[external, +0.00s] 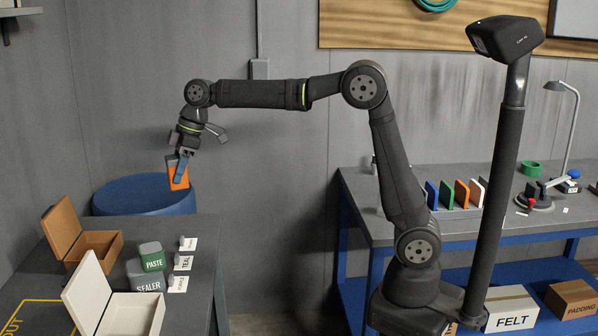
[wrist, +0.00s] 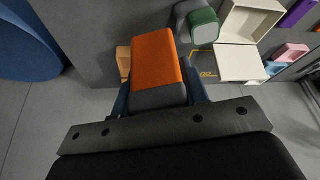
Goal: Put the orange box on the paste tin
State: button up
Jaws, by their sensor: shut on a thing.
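My gripper (external: 181,168) is shut on the orange box (external: 176,173), with its blue fingers on either side. It holds the box up in the air, above and beyond the left table and in front of the blue drum. In the wrist view the orange box (wrist: 156,62) sits between the fingers and shows an orange face and a dark grey end. The paste tin (external: 152,262) is green with a greyish top and a PASTE label. It stands on the left table, below the gripper and to its left. The tin also shows in the wrist view (wrist: 204,27), beyond the box and apart from it.
The grey sealer tin (external: 146,276) stands close beside the paste tin. An open brown box (external: 104,243) and an open white box (external: 136,316) flank the tins, with small label cards to the right. The blue drum (external: 140,200) stands behind the table.

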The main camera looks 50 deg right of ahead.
jog(key=s+a, duration=0.2)
jog(key=a, duration=0.1)
send_near(142, 250)
jog(key=shift+w+a+r+n, duration=0.15)
jog(key=shift+w+a+n, duration=0.25)
jog(key=shift+a, duration=0.3)
jog(key=shift+a+f, duration=0.1)
jog(key=shift+f, duration=1.95)
jog(key=shift+f, duration=0.15)
jog(key=o, duration=1)
jog(key=v, duration=1.2)
jog(key=shift+w, duration=0.15)
